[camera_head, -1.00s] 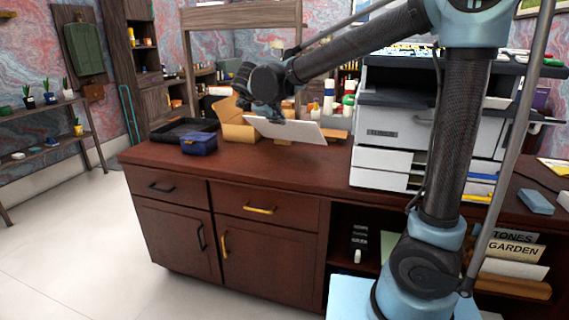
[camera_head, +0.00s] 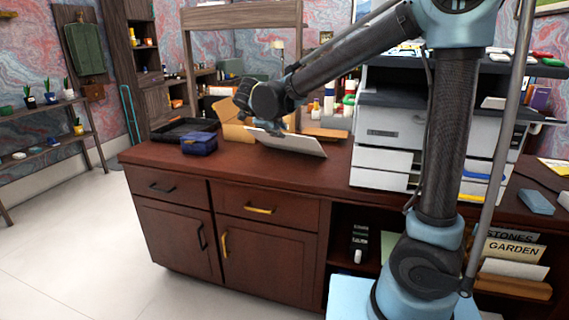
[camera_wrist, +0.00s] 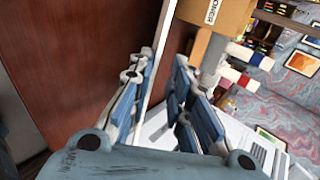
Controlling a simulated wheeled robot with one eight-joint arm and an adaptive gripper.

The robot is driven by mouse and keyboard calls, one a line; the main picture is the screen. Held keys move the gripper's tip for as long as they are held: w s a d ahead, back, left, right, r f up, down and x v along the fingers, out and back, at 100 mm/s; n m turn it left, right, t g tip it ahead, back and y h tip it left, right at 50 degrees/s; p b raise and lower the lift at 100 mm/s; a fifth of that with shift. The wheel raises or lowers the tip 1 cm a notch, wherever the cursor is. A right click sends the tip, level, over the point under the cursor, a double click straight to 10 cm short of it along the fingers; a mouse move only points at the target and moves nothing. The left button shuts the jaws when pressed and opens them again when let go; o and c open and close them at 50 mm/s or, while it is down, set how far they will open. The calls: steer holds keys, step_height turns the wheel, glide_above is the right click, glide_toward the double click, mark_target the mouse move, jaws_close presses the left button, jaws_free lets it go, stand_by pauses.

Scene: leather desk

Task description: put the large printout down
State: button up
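The large printout (camera_head: 292,143) is a white sheet with a dark edge in the head view. It is tilted, low over the brown desk top (camera_head: 240,165), in front of a cardboard box. I cannot tell whether its lower edge touches the desk. My gripper (camera_head: 266,127) is at its upper left edge. In the wrist view the printout (camera_wrist: 245,133) shows grey printed lines on its face, and its edge runs between the two blue-padded fingers of my gripper (camera_wrist: 160,95). The fingers are closed around it; the exact contact is partly hidden.
A blue box (camera_head: 199,144) and a black tray (camera_head: 183,130) stand to the left. The cardboard box (camera_head: 237,130) is behind the printout, with bottles (camera_head: 330,98) further right. A grey printer (camera_head: 390,130) bounds the right side. The desk's front strip is clear.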

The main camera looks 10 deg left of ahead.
steer(key=v, duration=0.8)
stand_by(0.5)
steer(key=shift+r, duration=0.1)
